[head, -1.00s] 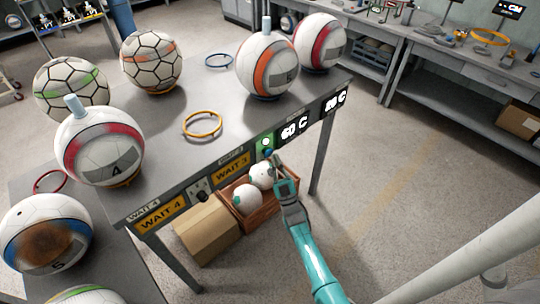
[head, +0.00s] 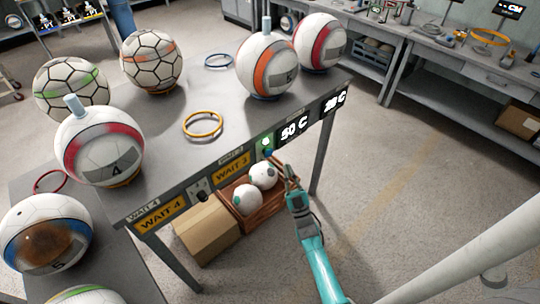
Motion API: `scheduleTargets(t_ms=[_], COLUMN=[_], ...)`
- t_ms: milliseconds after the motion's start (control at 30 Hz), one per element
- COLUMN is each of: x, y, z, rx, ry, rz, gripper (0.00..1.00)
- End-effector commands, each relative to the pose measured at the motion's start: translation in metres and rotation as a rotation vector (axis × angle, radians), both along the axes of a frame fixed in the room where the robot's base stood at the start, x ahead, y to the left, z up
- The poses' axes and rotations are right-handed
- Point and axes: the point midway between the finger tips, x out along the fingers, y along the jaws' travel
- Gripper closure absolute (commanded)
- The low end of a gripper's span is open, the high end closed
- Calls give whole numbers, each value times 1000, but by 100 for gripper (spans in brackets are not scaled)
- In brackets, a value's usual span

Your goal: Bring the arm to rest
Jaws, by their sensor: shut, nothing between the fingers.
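My gripper (head: 284,172) is at the end of my teal arm, right of the middle of the head view. It is shut and empty. It is in front of the table's front edge, just below a panel with a green light (head: 266,143) and a small blue part. A display (head: 294,130) right of the light reads what looks like 50 C. Whether the fingertips touch the panel cannot be told.
The grey table (head: 190,165) carries several balls, among them an orange-striped ball (head: 266,66), and an empty yellow ring (head: 202,125). Below stand a crate (head: 270,212) with white balls and a cardboard box (head: 207,232). Open floor (head: 400,190) lies to the right.

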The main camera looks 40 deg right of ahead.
Motion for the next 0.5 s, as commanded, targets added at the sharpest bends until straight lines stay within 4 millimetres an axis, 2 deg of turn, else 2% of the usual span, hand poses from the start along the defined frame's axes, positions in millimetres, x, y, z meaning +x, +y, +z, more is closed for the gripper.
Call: scheduleTargets(t_ms=[367, 500], x=[-1, -12], y=[1, 17], z=[-1, -9], rx=[1, 24], ry=[2, 31], rz=[1, 14], gripper=[100, 100])
